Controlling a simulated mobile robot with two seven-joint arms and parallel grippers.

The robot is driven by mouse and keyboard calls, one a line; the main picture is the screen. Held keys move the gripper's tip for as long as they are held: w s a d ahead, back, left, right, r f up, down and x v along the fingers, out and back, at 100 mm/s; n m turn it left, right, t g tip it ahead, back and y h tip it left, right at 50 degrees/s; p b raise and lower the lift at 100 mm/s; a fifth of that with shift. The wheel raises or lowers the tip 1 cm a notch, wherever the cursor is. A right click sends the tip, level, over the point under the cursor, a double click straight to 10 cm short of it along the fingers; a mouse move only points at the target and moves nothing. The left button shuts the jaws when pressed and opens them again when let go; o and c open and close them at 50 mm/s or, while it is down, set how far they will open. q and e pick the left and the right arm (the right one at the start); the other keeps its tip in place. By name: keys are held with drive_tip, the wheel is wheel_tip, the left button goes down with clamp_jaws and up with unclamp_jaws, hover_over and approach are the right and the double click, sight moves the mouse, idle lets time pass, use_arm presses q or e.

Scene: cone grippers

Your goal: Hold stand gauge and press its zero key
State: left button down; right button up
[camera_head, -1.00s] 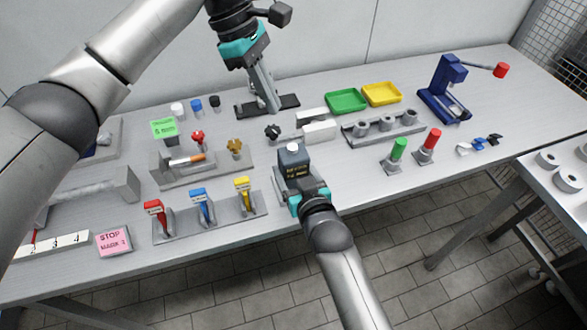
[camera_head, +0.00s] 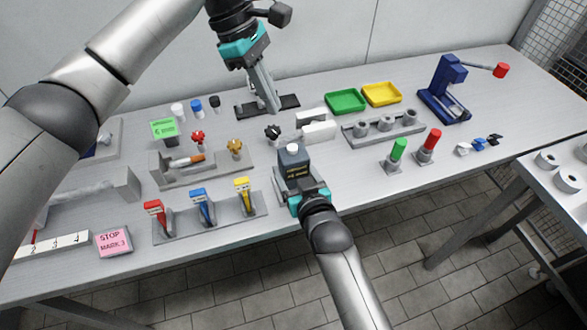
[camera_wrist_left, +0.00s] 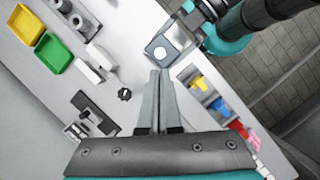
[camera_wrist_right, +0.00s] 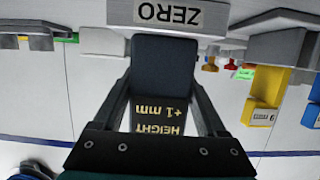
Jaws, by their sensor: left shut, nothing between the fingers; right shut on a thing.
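The stand gauge is a dark block (camera_head: 294,172) with a white key (camera_head: 292,148) on top, near the table's front middle. My right gripper (camera_head: 309,192) is shut on it from the front. In the right wrist view the block (camera_wrist_right: 163,75) sits between the fingers, with "HEIGHT +1 mm" on its face and a "ZERO" label (camera_wrist_right: 168,14) at its top. My left gripper (camera_head: 270,106) is shut and empty, pointing down behind the gauge. In the left wrist view its closed tips (camera_wrist_left: 155,78) appear just below the white key (camera_wrist_left: 160,52); contact cannot be told.
Red, blue and yellow levers (camera_head: 200,208) stand left of the gauge. A black knob (camera_head: 272,132) and white blocks (camera_head: 318,130) lie behind it. Green and yellow trays (camera_head: 347,100) and a blue press (camera_head: 445,88) are farther back right.

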use_arm(q)
drive_tip(key=t+h, duration=0.1)
drive_tip(key=t, duration=0.3)
hover_over(293, 149)
drive_tip(key=d, duration=0.3)
drive_tip(key=f, duration=0.1)
drive_tip(key=shift+s+a+r+n+t+h, duration=0.1)
drive_tip(key=shift+a+r+n+t, duration=0.35)
drive_tip(key=shift+a+n+t, duration=0.45)
drive_tip(key=shift+a+r+n+t+h, duration=0.1)
drive_tip(key=shift+a+r+n+t, duration=0.5)
drive_tip(key=shift+n, duration=0.5)
drive_tip(key=shift+s+a+r+n+t+h, duration=0.1)
drive_tip(key=shift+a+r+n+t, duration=0.35)
drive_tip(key=shift+n+t, duration=0.5)
drive_tip(key=shift+f, duration=0.2)
drive_tip(key=shift+w+f, duration=0.1)
drive_tip(key=shift+f, duration=4.2)
drive_tip(key=shift+f, duration=0.1)
drive_tip(key=shift+f, duration=0.35)
